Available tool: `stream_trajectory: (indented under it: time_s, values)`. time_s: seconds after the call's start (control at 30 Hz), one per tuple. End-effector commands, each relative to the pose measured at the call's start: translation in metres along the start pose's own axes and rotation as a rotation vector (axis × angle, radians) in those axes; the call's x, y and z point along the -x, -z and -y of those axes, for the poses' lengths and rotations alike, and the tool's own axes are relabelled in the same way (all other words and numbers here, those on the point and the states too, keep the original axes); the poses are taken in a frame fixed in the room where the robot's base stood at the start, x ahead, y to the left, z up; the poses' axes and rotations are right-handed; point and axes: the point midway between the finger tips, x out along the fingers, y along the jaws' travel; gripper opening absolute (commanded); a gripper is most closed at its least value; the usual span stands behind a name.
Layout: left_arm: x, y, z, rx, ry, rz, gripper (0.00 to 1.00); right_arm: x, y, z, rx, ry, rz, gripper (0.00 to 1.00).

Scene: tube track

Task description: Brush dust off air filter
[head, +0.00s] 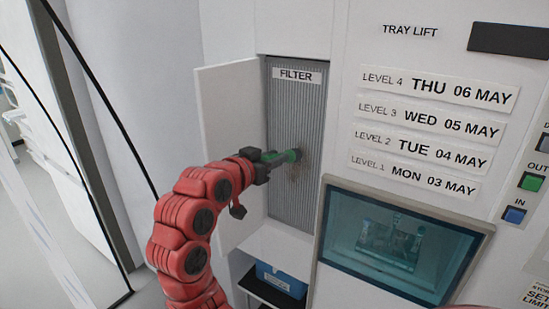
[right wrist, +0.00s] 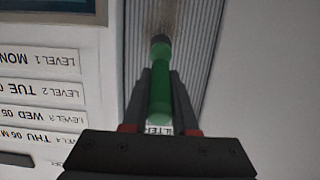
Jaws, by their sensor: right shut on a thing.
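The air filter (head: 292,95) is a grey ribbed panel in an upright recess, with a FILTER label at its top. A brownish dust patch (head: 301,172) lies on its middle. My right gripper (head: 272,158) is shut on a green-handled brush (head: 289,156). The brush's dark head is at or very near the dusty area; I cannot tell whether it touches. In the right wrist view the brush (right wrist: 160,95) lies between the fingers, its dark head toward the filter (right wrist: 190,35). Part of the filter is hidden behind the gripper. My left gripper is not in view.
An open white door (head: 228,100) stands left of the filter, close to my right arm. A blue box (head: 281,280) sits on a shelf below. The tray lift panel, with a glass window (head: 400,240) and buttons (head: 531,182), is at the right.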

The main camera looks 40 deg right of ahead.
Motion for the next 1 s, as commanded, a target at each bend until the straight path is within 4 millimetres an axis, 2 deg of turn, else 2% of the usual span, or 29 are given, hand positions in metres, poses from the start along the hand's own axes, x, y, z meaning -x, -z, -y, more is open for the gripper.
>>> stream_trajectory:
  time_s: [0.8, 1.0]
  values:
    - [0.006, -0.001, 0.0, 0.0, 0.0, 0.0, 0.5, -0.012, 0.003, 0.0, 0.0, 0.0, -0.001, 0.0]
    - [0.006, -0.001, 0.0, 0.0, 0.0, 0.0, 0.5, -0.013, 0.0, -0.005, -0.001, -0.001, -0.001, 0.0]
